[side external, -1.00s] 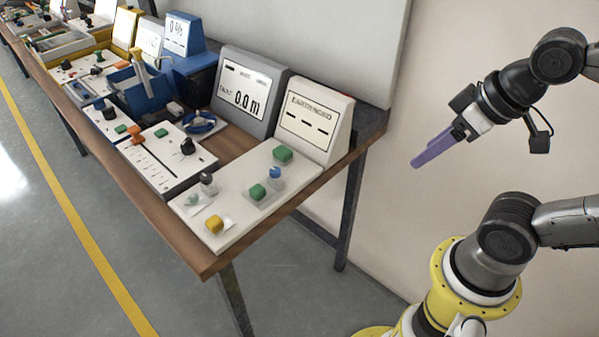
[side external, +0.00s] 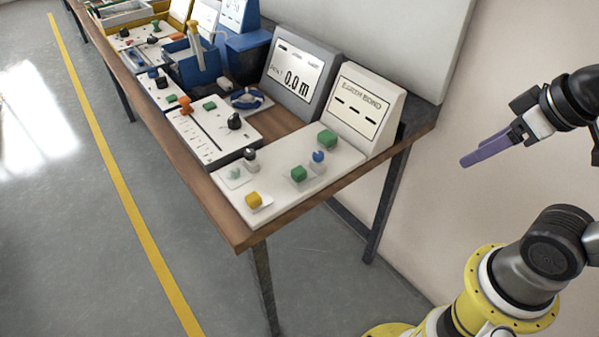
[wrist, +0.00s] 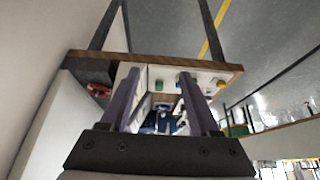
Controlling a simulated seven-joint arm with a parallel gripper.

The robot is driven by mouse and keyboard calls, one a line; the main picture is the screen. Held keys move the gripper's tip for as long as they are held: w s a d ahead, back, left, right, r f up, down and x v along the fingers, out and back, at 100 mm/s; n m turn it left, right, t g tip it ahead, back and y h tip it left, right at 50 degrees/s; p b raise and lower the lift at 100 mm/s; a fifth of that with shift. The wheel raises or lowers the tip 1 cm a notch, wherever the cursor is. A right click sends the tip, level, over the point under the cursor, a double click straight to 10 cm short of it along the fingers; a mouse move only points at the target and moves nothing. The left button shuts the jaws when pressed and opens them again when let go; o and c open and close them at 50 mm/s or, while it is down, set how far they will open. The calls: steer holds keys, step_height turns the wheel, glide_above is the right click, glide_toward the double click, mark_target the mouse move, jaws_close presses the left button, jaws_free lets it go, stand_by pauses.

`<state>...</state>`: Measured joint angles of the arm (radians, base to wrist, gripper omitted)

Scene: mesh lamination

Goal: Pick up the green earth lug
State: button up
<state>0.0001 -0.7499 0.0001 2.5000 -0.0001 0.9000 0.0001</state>
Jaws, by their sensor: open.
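My gripper (side external: 466,160) has purple fingers and hangs in the air to the right of the bench, well apart from it. It is open and empty; in the wrist view its two fingers (wrist: 159,74) stand apart. The white earth bond panel (side external: 279,205) lies at the bench's near end. On it are a green block (side external: 327,138) at the back and another green block (side external: 299,174) in the middle. A small pale green piece (side external: 235,174) sits at its left. I cannot tell which green piece is the earth lug. A green piece also shows between the fingers in the wrist view (wrist: 159,85).
A yellow block (side external: 253,200), a blue-topped knob (side external: 318,157) and a dark-topped knob (side external: 250,156) share the panel. The earth bond display (side external: 358,108) and a grey display (side external: 300,80) stand behind. A slider panel (side external: 205,138) lies to the left. Space between gripper and bench is clear.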

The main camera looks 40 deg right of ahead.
stand_by(0.3)
steer(key=shift+o, duration=0.6)
